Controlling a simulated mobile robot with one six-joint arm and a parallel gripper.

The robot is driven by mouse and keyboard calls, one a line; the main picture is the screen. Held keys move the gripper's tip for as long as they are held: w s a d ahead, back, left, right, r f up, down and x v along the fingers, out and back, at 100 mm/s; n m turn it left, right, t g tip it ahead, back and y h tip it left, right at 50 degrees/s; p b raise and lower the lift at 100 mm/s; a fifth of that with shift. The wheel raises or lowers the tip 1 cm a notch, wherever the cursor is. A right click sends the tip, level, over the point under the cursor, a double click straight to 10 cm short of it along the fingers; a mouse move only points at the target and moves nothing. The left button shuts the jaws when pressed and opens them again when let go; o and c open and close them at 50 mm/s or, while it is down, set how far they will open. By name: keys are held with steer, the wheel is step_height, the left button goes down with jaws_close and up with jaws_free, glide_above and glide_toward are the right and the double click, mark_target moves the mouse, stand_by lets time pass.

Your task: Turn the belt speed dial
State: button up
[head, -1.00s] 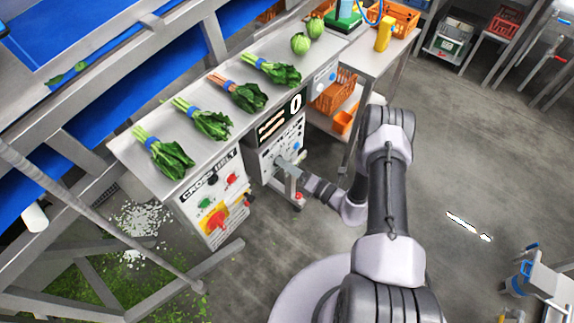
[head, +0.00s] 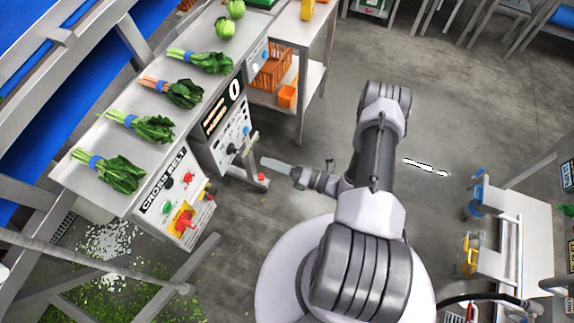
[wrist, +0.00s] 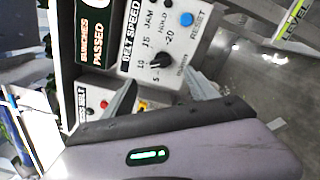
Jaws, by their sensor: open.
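The belt speed dial (wrist: 161,60) is a small black knob on a white panel, with the marks 5, 10, 15 and 20 around it. Its exact setting is too small to tell. In the head view the dial (head: 232,149) sits on the panel's front. My gripper (wrist: 158,88) is open and empty in the wrist view, its two fingers apart below the dial, which shows between them. In the head view my gripper (head: 264,163) points at the panel with a gap between; the fingers do not appear to touch the dial.
The panel has a blue reset button (wrist: 186,19) and a display reading 0 (head: 234,90). The cross belt box (head: 181,198) with a red switch stands left. Bunches of greens lie on the steel counter (head: 90,140).

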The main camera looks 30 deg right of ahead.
steer(key=v, duration=0.6)
steer(key=a+r+n+g+b, duration=0.1)
steer(key=a+r+n+g, duration=0.25)
steer(key=r+n, duration=0.3)
steer(key=a+r+n+g+y, duration=0.1)
steer(key=a+r+n+g, duration=0.2)
steer(key=r+n+g, duration=0.3)
steer(key=a+r+n+g+b, duration=0.1)
steer(key=a+r+n+g, duration=0.25)
steer(key=r+n, duration=0.35)
steer(key=s+a+r+n+t+h+b, duration=0.1)
steer(key=s+a+r+n+t+h, duration=0.1)
steer(key=s+r+n+h, duration=0.2)
steer(key=s+a+r+n+t+h+b, duration=0.1)
steer(key=s+r+n+h, duration=0.4)
steer(key=r+n, duration=0.6)
steer(key=shift+s+a+n+t+h, duration=0.3)
steer(key=shift+s+a+n+t, duration=0.4)
steer(key=shift+s+n, duration=0.4)
